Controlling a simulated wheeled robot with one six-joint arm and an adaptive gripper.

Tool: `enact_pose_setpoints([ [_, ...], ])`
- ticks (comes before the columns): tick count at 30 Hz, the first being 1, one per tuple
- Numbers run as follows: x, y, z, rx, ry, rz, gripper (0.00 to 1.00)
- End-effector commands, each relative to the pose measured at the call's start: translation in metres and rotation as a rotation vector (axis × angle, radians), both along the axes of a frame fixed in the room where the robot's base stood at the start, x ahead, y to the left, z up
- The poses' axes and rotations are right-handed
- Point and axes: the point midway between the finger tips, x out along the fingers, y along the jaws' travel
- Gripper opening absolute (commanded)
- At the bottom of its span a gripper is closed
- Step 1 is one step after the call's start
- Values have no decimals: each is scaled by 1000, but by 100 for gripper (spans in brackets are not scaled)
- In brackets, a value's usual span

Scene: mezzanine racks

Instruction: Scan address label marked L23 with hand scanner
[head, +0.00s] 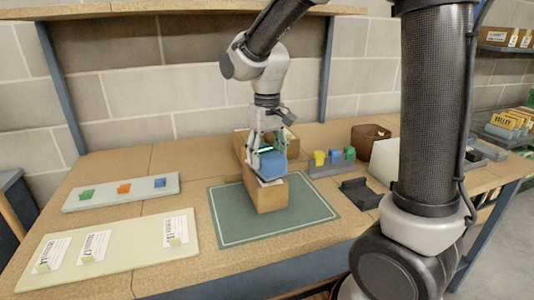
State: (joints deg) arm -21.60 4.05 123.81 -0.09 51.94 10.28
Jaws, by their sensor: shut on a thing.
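My gripper (266,145) is above the green mat (232,212), pointing down and shut on a blue block-like thing (272,165), which may be the hand scanner. A green strip shows between the fingers. The blue thing is at the top of an open cardboard box (269,197) on the mat; I cannot tell whether they touch. A white patch, perhaps a label, shows just under it, mostly hidden. Three white printed cards (93,247) lie on a cream board at the front left. Their print is too small to read surely, so I cannot pick out L23.
A pale tray (150,194) with green, orange and blue pieces lies at the left. A grey holder (330,168) with yellow, blue and green pieces, a black tray (361,193) and a brown bin (369,138) stand right of the mat. The mat's front is clear.

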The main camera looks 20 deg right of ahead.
Motion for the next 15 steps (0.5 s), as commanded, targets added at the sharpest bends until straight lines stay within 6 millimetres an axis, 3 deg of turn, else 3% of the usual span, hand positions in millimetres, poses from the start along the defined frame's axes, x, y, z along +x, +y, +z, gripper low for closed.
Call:
enact_pose_setpoints([
  [8, 0, 0, 2, 0, -1, 0, 28],
  [15, 0, 0, 25, 2, -3, 0, 28],
])
